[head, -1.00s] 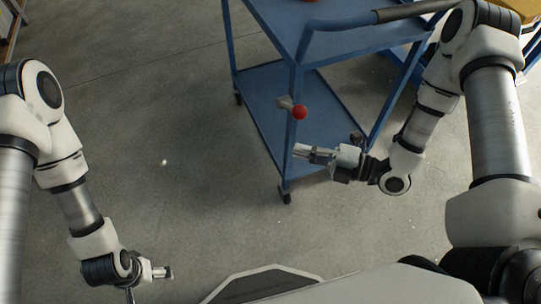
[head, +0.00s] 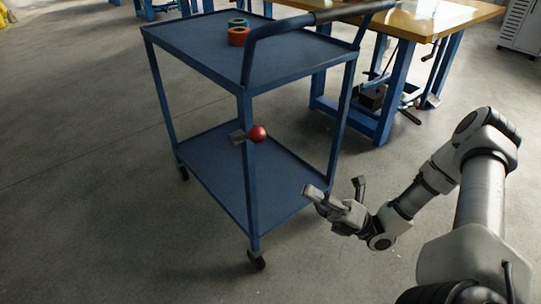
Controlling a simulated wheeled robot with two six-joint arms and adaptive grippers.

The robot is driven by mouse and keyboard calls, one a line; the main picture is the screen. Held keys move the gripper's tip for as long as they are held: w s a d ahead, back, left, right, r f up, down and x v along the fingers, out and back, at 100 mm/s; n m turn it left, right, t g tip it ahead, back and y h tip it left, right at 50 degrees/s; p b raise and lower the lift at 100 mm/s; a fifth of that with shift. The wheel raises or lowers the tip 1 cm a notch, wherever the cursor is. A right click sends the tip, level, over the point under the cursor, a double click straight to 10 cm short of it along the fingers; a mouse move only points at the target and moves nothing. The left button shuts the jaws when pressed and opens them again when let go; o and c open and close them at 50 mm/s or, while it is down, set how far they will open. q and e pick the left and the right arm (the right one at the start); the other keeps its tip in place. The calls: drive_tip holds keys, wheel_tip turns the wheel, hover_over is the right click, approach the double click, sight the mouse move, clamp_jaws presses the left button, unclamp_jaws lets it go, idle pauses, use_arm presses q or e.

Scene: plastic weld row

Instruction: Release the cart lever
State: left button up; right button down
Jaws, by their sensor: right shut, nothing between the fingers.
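The blue two-shelf cart (head: 205,62) stands in the middle of the head view. Its lever is a short grey metal piece (head: 237,137) with a red ball knob (head: 258,134), fixed to the cart's near corner post. The knob points to the right. My right gripper (head: 315,195) is shut and empty, to the right of and lower in the picture than the knob, clearly apart from it. It appears in front of the lower shelf's right edge. My left gripper is out of view.
The cart's push handle (head: 335,14) rises at the right. A workbench with a yellow top (head: 430,20) stands behind. The floor (head: 80,210) to the left is clear.

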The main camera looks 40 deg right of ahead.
sight(265, 135)
drive_tip(key=w+d+r+b+x, duration=0.1)
drive_tip(key=d+b+x, duration=0.1)
drive_tip(key=x, duration=1)
drive_tip(key=shift+w+r, duration=0.2)
drive_tip(key=shift+w, duration=0.05)
drive_tip(key=r+m+h+p, duration=0.1)
drive_tip(key=r+p, duration=0.1)
drive_tip(key=p, duration=0.2)
drive_tip(key=w+r+m+h+p, duration=0.1)
drive_tip(key=p, duration=0.3)
drive_tip(key=r+m+h+p, duration=0.1)
drive_tip(key=r+m+p, duration=0.1)
drive_tip(key=p, duration=0.2)
drive_tip(key=shift+w+a+r+h, duration=0.1)
drive_tip(key=shift+w+r+h, duration=0.25)
drive_tip(key=shift+w+h, duration=0.05)
drive_tip(key=w+r+m+g+h+p, duration=0.1)
drive_tip(key=w+p, duration=0.1)
drive_tip(key=p, duration=0.3)
drive_tip(key=w+r+m+g+h+p, duration=0.2)
drive_tip(key=p, duration=0.4)
drive_tip(key=shift+w+a+r+m, duration=0.15)
drive_tip(key=shift+a+m, duration=0.05)
drive_tip(key=shift+m, duration=0.1)
drive_tip(key=shift+w+m+g+h+p, duration=0.3)
drive_tip(key=shift+w+g+h+p, duration=0.15)
drive_tip(key=shift+w, duration=0.2)
drive_tip(key=shift+w+r+p, duration=0.15)
drive_tip(key=shift+w+p, duration=0.15)
drive_tip(key=shift+w, duration=0.35)
